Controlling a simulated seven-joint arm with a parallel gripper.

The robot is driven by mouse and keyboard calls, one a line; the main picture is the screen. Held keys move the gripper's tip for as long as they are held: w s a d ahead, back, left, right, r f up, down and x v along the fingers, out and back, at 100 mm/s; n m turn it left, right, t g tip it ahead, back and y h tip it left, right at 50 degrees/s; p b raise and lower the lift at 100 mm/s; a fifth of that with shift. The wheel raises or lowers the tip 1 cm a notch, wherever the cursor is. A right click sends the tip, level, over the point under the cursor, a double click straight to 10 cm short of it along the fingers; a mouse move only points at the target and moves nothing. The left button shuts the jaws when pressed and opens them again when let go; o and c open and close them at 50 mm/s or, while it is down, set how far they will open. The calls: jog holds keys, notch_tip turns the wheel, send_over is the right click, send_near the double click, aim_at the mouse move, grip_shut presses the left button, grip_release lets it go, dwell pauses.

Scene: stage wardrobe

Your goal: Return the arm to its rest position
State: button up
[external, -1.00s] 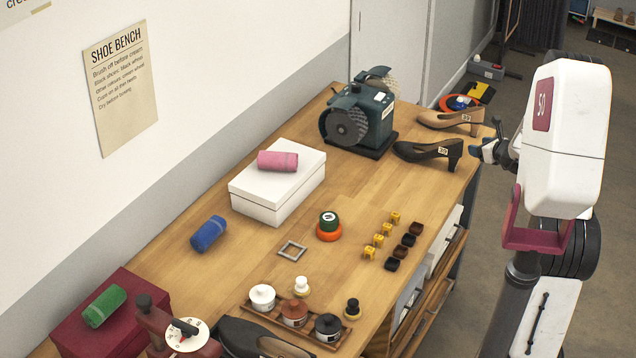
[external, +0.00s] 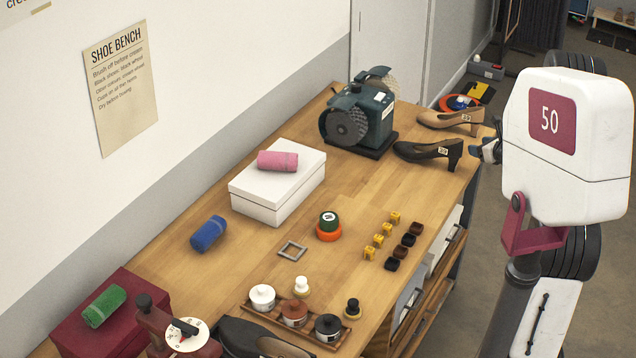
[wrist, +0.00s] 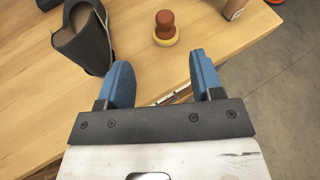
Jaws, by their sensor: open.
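My gripper (external: 487,150) is at the far right end of the bench, by the heel of the black shoe (external: 428,151) in the external view, where my white arm housing hides part of the arm. I cannot tell whether it is in front of or above the shoe. In the wrist view my gripper (wrist: 160,62) shows two blue fingers spread apart with nothing between them. Bench wood and its edge lie beyond the fingertips.
The wooden bench (external: 350,205) holds a green motor polisher (external: 358,117), a white box (external: 268,195), rolled cloths and polish jars (external: 294,313). In the wrist view a dark shoe or boot (wrist: 84,42) is beside the left finger, and a brown knob (wrist: 165,24) stands ahead. Floor is open right of the bench.

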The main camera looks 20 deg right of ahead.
jog(key=s+a+r+n+g+y, duration=0.2)
jog(key=s+a+r+n+g, duration=0.2)
jog(key=s+a+r+n, duration=0.6)
jog(key=s+a+r+n+g+y, duration=0.25)
jog(key=s+a+r+n, duration=0.4)
jog(key=s+a, duration=0.65)
jog(key=s+a+r+n+g+h, duration=0.1)
jog(key=s+n+h, duration=0.3)
jog(key=s, duration=1)
jog(key=s+a+r+n+g+h, duration=0.1)
jog(key=s+n+h, duration=0.3)
jog(key=s+n, duration=0.6)
jog(key=s+a+g, duration=0.1)
jog(key=s, duration=0.2)
jog(key=shift+s+n+g, duration=0.35)
